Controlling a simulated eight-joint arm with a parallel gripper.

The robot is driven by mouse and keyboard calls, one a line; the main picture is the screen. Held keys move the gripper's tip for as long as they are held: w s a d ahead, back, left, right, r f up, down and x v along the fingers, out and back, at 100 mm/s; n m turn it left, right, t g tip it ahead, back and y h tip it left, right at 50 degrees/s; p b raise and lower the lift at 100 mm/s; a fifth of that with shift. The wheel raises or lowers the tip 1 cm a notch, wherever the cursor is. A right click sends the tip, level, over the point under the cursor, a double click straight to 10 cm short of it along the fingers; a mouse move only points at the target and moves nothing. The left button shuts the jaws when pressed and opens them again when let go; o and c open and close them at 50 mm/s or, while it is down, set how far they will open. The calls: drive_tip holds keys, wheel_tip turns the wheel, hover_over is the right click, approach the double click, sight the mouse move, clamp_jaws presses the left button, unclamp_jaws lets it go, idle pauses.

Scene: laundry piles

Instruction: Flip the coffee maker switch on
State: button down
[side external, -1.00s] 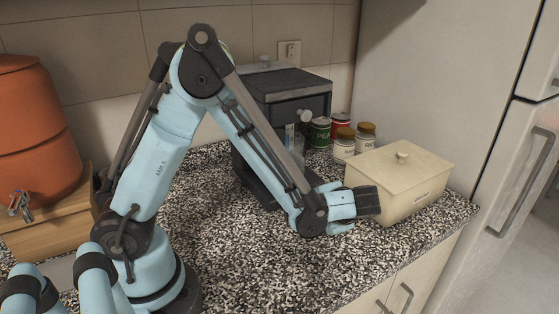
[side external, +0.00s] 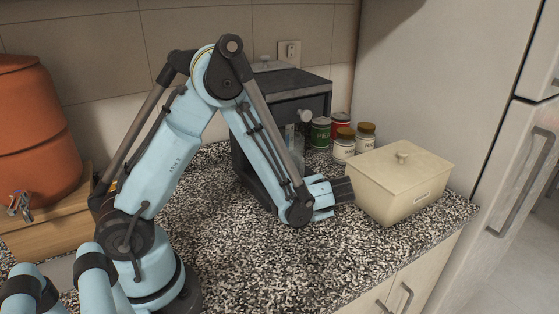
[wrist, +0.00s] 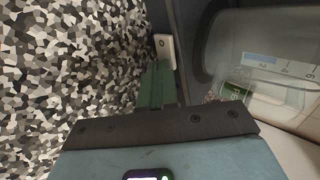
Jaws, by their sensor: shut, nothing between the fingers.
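The coffee maker (side external: 306,86) is a dark grey machine against the tiled wall, partly hidden behind my arm in the side view. Its glass carafe (wrist: 245,50) fills the right of the wrist view. A small pale switch (wrist: 165,52) with a round mark sits on the dark base edge in the wrist view; the side view does not show it. My gripper (side external: 345,189) is shut and empty, low over the counter, left of the cream box. In the wrist view its green fingertips (wrist: 158,68) appear just below the switch; I cannot tell whether they touch it.
A cream lidded box (side external: 395,185) stands close to my gripper on the right. Several cans and jars (side external: 343,143) stand behind it. An orange dispenser (side external: 35,130) is at the far left. The speckled counter (side external: 260,260) is clear in front.

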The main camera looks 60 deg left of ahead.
drive_tip(key=shift+a, duration=0.2)
drive_tip(key=shift+s, duration=0.1)
drive_tip(key=shift+s+d, duration=0.3)
drive_tip(key=shift+s, duration=0.35)
drive_tip(key=d, duration=0.4)
drive_tip(key=shift+s+d, duration=0.2)
drive_tip(key=shift+s, duration=0.05)
drive_tip(key=v, duration=0.9)
drive_tip(key=shift+d+r, duration=0.15)
drive_tip(key=shift+r, duration=0.2)
